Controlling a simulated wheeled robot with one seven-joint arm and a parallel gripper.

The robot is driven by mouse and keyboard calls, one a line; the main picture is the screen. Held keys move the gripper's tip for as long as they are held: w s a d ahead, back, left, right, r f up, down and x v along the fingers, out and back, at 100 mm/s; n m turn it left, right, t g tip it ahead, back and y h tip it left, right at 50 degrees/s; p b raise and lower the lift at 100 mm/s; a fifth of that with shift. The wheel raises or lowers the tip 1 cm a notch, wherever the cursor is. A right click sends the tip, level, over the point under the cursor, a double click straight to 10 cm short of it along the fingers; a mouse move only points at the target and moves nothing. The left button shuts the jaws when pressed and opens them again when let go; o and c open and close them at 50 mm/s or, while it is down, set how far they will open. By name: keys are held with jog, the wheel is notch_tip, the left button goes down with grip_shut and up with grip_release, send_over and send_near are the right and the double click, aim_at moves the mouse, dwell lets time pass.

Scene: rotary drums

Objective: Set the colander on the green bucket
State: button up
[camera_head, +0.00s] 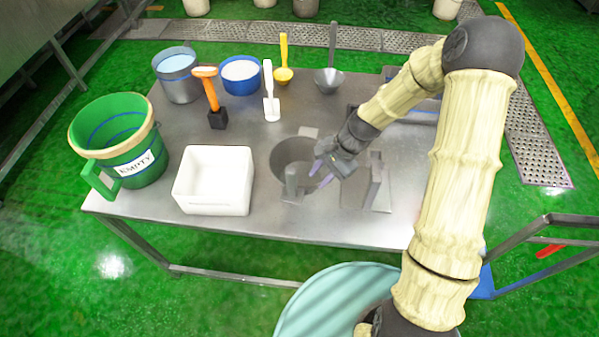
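The green bucket (128,160) stands upright at the left end of the metal table, with a tan rim, a blue band, a side handle and an "EMPTY" label. A grey round metal vessel (281,154) sits at the table's middle, with an upright grey piece at its front. It is the likeliest colander, but I cannot make out holes. My gripper (320,174) is at the vessel's right side, its two purplish fingertips apart with nothing seen between them. I cannot tell whether they touch the vessel. My gripper hides part of the vessel's right side.
A white box (213,205) stands between bucket and vessel. Behind are a grey pail (180,88), blue bowl (240,88), orange-handled mallet (210,95), white scoop (271,105), yellow ladle (283,74) and grey ladle (329,80). A grey upright bracket (376,182) stands right of my gripper.

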aim_at(306, 194)
jog(key=shift+x, duration=1.95)
jog(key=shift+s+d, duration=0.15)
grip_shut()
